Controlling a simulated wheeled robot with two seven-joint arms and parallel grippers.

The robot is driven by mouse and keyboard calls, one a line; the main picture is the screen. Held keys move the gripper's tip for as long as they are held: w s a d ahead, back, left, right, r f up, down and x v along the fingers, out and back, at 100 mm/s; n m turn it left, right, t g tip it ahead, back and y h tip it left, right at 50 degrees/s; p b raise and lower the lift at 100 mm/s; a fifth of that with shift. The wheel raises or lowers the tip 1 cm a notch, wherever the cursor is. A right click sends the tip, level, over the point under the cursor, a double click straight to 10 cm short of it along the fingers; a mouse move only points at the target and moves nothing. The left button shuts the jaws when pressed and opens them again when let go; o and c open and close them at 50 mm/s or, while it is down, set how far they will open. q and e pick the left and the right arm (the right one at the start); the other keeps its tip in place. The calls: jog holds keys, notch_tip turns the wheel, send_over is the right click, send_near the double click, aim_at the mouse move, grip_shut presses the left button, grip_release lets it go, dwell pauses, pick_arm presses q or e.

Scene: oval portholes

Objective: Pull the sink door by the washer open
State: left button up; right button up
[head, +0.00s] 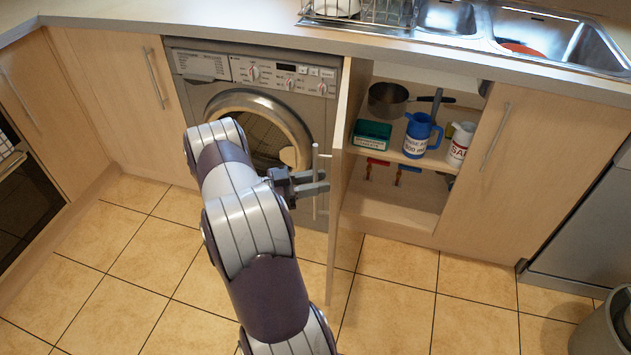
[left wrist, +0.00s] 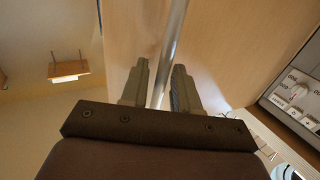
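The sink door (head: 338,190) by the washer stands swung out, seen nearly edge-on in the head view, with the cupboard behind it exposed. Its vertical bar handle (head: 315,207) is on the face toward the washer. My left gripper (head: 322,181) is at that handle, its fingers reaching toward the door. In the left wrist view the handle (left wrist: 174,40) runs between the two fingers (left wrist: 163,85), with small gaps beside it, so the gripper looks open around it. The door face (left wrist: 220,45) fills the background. My right gripper is not in view.
The washer (head: 255,70) stands left of the door. The open cupboard holds a pan (head: 388,100), a green box (head: 371,134), a blue jug (head: 418,134) and a white container (head: 460,143). A bin (head: 605,325) stands at lower right. The tiled floor before the cupboard is clear.

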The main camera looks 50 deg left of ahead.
pick_arm(q)
jog(key=v, duration=1.2)
jog(key=shift+s+p, duration=0.3)
jog(key=shift+p, duration=0.1)
jog(key=shift+a, duration=0.15)
